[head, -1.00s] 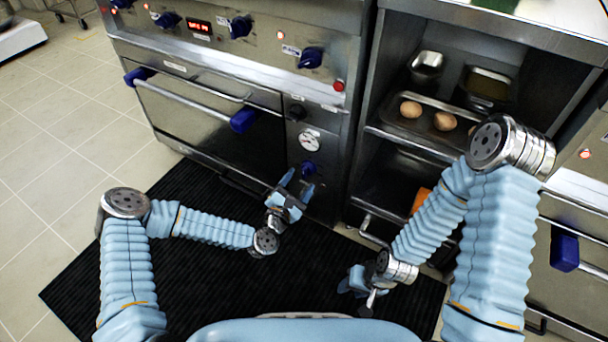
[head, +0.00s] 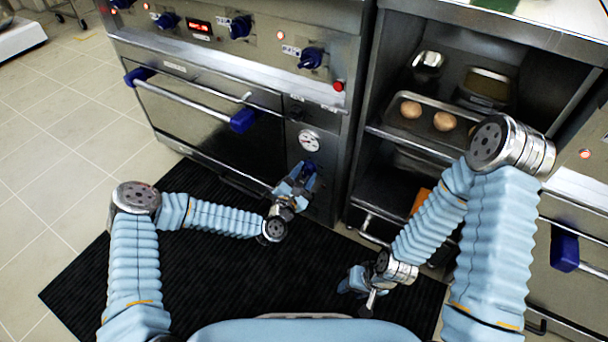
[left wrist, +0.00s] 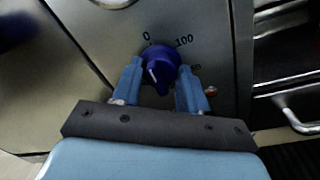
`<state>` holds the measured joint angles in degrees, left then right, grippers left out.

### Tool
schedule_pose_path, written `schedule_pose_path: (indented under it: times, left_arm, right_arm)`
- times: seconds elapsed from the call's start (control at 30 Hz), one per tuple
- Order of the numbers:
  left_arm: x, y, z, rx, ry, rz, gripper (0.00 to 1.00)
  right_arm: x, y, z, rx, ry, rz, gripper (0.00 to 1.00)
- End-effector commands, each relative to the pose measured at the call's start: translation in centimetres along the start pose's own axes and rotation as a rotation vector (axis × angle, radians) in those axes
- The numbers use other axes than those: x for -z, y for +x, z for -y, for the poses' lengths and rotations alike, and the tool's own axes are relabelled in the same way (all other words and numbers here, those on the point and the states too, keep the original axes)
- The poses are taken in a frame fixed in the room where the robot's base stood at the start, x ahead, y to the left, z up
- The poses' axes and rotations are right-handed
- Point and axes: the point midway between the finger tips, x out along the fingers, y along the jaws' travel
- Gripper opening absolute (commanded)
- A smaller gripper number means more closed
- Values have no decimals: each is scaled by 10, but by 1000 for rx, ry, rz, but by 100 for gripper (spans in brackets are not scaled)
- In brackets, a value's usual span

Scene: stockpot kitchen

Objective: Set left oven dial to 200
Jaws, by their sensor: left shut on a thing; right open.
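The blue left oven dial (left wrist: 160,66) sits on the steel panel in the left wrist view. Marks 0 and 100 show above it, and another mark at its right is partly hidden by a finger. The white line on the dial points down and to the left in that view. My left gripper (left wrist: 160,82) has one finger on each side of the dial and is shut on it. In the head view my left gripper (head: 300,182) reaches the dial below the round white gauge (head: 309,141). My right gripper (head: 360,285) is open and empty above the mat, in front of the shelf unit.
The oven door (head: 210,125) with its long handle is shut, left of the dial panel. More blue knobs (head: 311,58) and a red button (head: 339,86) line the panel above. A shelf (head: 375,125) at the right holds a tray with round brown items. A black mat (head: 100,270) covers the floor.

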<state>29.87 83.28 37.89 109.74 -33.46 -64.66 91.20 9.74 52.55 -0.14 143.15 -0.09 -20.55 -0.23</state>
Motion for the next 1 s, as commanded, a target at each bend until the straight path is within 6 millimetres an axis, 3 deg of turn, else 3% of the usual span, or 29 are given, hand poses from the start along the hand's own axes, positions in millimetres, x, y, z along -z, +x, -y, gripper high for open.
schedule_pose_path:
  times: [0.47,1.0]
  left_arm:
    - [3,0,2,-6,146,11,12]
    - [5,0,3,-29,641,47,12]
  right_arm:
    - [-1,16,-4,3,-1,3,43]
    - [-4,55,-14,12,-4,16,43]
